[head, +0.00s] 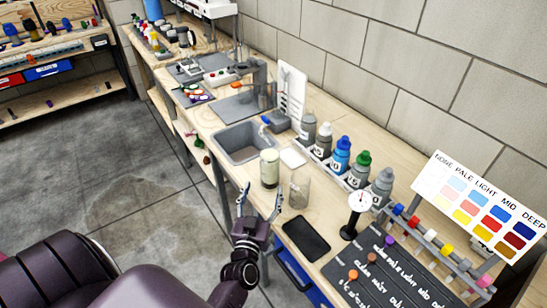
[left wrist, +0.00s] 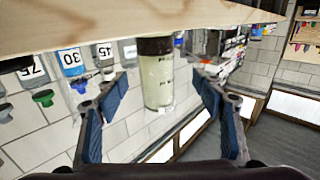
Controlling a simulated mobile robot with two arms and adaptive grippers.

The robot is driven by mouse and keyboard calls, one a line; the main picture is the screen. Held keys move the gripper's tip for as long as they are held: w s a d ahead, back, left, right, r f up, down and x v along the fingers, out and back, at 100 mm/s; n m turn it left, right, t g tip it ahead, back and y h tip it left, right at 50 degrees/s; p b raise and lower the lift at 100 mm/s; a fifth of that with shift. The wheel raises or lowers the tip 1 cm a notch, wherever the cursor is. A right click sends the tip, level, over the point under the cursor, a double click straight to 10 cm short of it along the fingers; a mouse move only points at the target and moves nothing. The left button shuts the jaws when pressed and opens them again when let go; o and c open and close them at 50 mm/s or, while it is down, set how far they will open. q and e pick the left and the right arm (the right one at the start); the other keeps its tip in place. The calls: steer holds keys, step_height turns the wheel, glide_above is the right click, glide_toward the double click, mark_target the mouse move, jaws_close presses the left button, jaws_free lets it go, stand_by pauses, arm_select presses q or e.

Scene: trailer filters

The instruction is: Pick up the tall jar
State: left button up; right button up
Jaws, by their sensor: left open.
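A tall jar (head: 270,167) with pale yellow-green contents and a light top stands at the front edge of the bench, just right of the sink. In the left wrist view, which looks upside down, the jar (left wrist: 158,78) appears between the fingers with a dark band at its bench end. My left gripper (head: 260,196) is open and empty in front of the jar, its fingertips pointing at it. I cannot tell whether the fingertips reach around it. It also shows in the left wrist view (left wrist: 162,98). My right gripper is not in view.
A clear glass vessel (head: 299,189) stands close to the right of the jar. A sink (head: 248,144) is to the left. Several dropper bottles (head: 341,156) line the back. A black slab (head: 306,239) and a dial gauge (head: 358,203) are to the right.

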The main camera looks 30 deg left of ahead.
mark_target(268, 179)
arm_select(q)
steer(key=shift+x, duration=1.1)
steer(key=b+x, duration=0.2)
steer(key=x, duration=0.1)
steer(key=shift+w+d, duration=0.15)
steer(key=shift+d, duration=0.05)
steer(key=shift+b+x, duration=0.45)
steer(key=shift+x, duration=0.65)
steer(key=shift+w, duration=0.3)
steer(key=c, duration=1.6)
steer(key=shift+a+r, duration=0.1)
steer(key=shift+r, duration=0.05)
steer(key=shift+c, duration=0.4)
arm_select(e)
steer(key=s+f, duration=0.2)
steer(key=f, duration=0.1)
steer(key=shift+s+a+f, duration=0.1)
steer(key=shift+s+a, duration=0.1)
